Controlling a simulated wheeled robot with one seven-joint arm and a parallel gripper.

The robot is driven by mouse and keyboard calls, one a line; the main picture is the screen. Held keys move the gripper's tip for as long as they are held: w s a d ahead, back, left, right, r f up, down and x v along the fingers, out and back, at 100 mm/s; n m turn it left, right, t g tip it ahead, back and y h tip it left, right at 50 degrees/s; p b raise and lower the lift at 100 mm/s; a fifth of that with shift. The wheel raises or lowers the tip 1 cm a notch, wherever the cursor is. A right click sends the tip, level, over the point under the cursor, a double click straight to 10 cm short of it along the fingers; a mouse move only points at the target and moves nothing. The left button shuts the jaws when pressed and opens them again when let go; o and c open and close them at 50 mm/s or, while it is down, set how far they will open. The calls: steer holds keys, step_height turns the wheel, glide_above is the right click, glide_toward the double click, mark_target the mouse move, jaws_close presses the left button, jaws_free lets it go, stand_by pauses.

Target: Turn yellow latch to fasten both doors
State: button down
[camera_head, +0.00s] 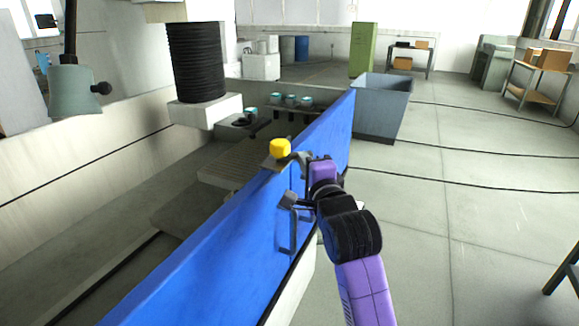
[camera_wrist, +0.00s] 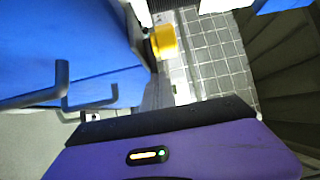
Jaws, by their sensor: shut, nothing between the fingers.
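The yellow latch (camera_head: 280,147) is a rounded knob at the top edge of the blue doors (camera_head: 225,250), around where they meet. In the wrist view the yellow latch (camera_wrist: 163,41) sits beside the upper part of the blue door face (camera_wrist: 60,40). My gripper (camera_head: 299,160) is shut and empty, at the top edge of the doors just right of the latch. Whether it touches the latch cannot be told. The door handles (camera_wrist: 62,93) are grey bars on the blue face; one handle (camera_head: 293,235) shows below my gripper. My fingertips are not clear in the wrist view.
Behind the doors lies a machine tank with a slatted worktable (camera_head: 240,165) and a black ribbed column (camera_head: 196,62) above. A grey-blue bin (camera_head: 382,105) stands past the doors. The floor at right is open, crossed by dark cables.

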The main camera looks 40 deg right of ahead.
steer(key=shift+w+d+b, duration=0.8)
steer(key=shift+w+d, duration=0.55)
steer(key=shift+d, duration=0.3)
steer(key=shift+w+d, duration=0.15)
